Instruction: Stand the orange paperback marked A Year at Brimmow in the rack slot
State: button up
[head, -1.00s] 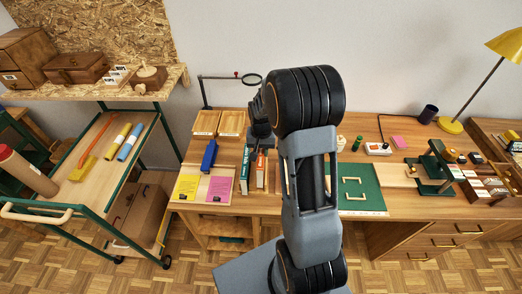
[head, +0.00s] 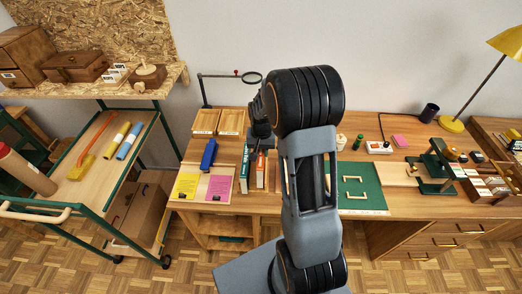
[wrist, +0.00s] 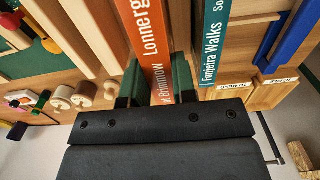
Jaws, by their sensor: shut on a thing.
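The orange paperback (head: 260,172) stands upright in the head view, with white lettering on its spine. In the wrist view the orange book (wrist: 148,40) shows "Brimmow" and "Lonnerg…" and sits between the green finger pads of my gripper (wrist: 155,88). My gripper (head: 261,139) is shut on its near end in the wrist view. The wooden rack (wrist: 82,22) has pale upright dividers beside the book. The book is lined up among them, but whether it rests on the rack's floor is hidden. A teal book (wrist: 212,45) stands beside it, apart from it.
A blue object (head: 209,155) lies left of the books. A yellow card (head: 186,187) and a pink card (head: 219,190) lie at the desk's front left. Two wooden trays (head: 231,123) and a magnifier (head: 252,78) are behind. A green mat (head: 366,197) lies right of my arm.

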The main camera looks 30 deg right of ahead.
jog(key=shift+f+b, duration=1.9)
jog(key=shift+f, duration=0.6)
jog(key=o, duration=1.1)
jog(key=shift+o, duration=0.2)
jog(key=shift+r, duration=0.15)
jog(key=shift+r+p, duration=2.55)
jog(key=shift+r, duration=0.85)
